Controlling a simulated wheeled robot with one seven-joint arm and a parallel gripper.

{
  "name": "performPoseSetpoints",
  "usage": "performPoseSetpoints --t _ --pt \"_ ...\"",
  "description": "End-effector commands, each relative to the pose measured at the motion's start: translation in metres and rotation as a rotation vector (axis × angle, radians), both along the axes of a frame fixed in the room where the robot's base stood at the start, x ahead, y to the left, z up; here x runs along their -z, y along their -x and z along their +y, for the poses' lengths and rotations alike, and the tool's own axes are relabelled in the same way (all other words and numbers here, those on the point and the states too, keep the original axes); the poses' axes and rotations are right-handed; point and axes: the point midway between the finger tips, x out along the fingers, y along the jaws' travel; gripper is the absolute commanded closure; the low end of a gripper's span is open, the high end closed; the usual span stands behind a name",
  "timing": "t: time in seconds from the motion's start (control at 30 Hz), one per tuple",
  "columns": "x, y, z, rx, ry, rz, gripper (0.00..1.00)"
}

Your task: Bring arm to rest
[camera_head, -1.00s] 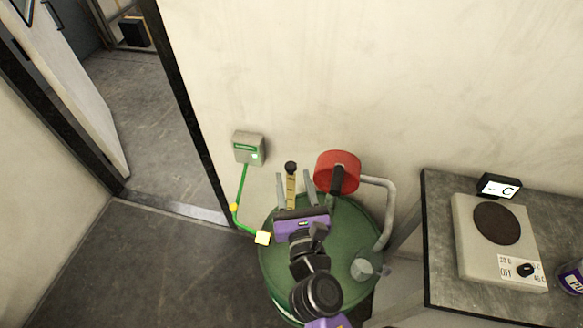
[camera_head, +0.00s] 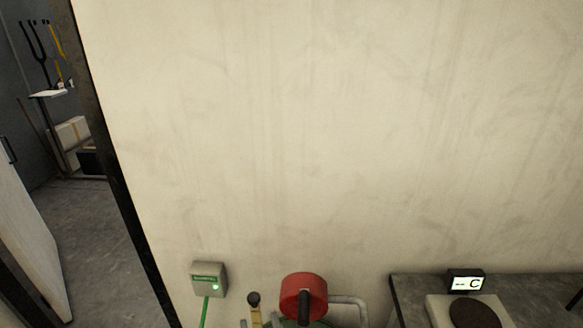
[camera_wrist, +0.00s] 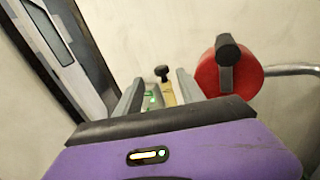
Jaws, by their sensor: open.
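My gripper (camera_wrist: 158,90) is open in the wrist view, with its two grey fingers apart. A yellow lever with a black knob (camera_wrist: 162,73) shows between and beyond the fingers; I cannot tell whether they touch it. The lever (camera_head: 254,306) also stands at the bottom of the head view. Most of my arm is below that picture's edge.
A red drum-shaped part with a black handle (camera_head: 303,296) is right of the lever, with a grey pipe (camera_head: 348,302) beside it. A grey box with a green light (camera_head: 209,279) is on the wall. A bench (camera_head: 412,285) holds a hot plate and display (camera_head: 466,281). A doorway is at left.

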Motion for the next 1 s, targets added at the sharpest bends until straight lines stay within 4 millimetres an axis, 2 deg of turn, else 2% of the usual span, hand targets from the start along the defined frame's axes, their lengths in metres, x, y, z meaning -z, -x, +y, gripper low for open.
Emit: performPoseSetpoints --t 0.07,0.2,0.37,0.5,0.7,1.0 --pt "-0.002 0.001 0.003 -0.014 -0.114 0.039 0.54" --pt "-0.025 0.008 0.008 -0.068 -0.5 0.154 0.54" --pt "-0.027 0.04 -0.016 -0.099 -1.004 0.365 0.54" --pt "-0.021 0.078 -0.056 -0.085 -1.46 0.552 0.54" --pt "-0.019 0.139 -0.12 -0.027 -2.06 0.741 0.54" --pt "-0.029 0.226 -0.204 0.089 -2.749 0.791 0.54"
